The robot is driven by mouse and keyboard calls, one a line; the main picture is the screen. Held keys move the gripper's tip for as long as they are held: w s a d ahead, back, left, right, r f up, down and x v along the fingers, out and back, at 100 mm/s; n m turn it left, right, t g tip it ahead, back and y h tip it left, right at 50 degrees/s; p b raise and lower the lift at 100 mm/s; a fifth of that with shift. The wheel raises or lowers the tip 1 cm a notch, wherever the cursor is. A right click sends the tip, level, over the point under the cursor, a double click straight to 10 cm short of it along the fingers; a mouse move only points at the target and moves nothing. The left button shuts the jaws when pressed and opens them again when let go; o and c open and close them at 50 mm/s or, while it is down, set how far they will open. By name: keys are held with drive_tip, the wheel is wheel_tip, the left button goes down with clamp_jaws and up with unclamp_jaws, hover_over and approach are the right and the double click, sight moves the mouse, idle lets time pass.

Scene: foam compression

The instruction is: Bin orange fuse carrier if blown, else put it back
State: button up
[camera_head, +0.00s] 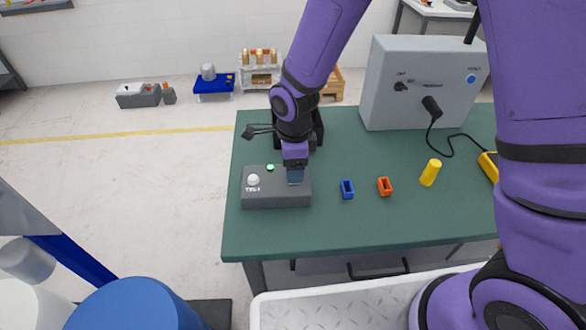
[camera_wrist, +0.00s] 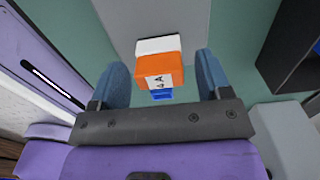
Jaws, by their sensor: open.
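The orange fuse carrier (camera_wrist: 157,66) shows in the wrist view between my finger pads, with a black-on-white label that seems to read 4A. A white part and a small blue part show at its ends. My gripper (camera_head: 295,176) is open and low over the right part of the grey test box (camera_head: 275,200); its fingers (camera_wrist: 160,80) stand on both sides of the carrier. In the head view my gripper hides the carrier. A green light (camera_head: 270,167) shows on the box, beside a white dome (camera_head: 253,180). I cannot tell whether the carrier touches the box.
On the green bench (camera_head: 300,230) are a blue hollow block (camera_head: 347,189), an orange hollow block (camera_head: 384,187) and a yellow cylinder (camera_head: 430,173). A grey panel (camera_head: 420,85) stands behind with a black cable. A blue round-topped container (camera_head: 135,305) is at the lower left.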

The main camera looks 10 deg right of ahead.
idle(0.4)
drive_tip(key=c, duration=1.2)
drive_tip(key=shift+r, duration=3)
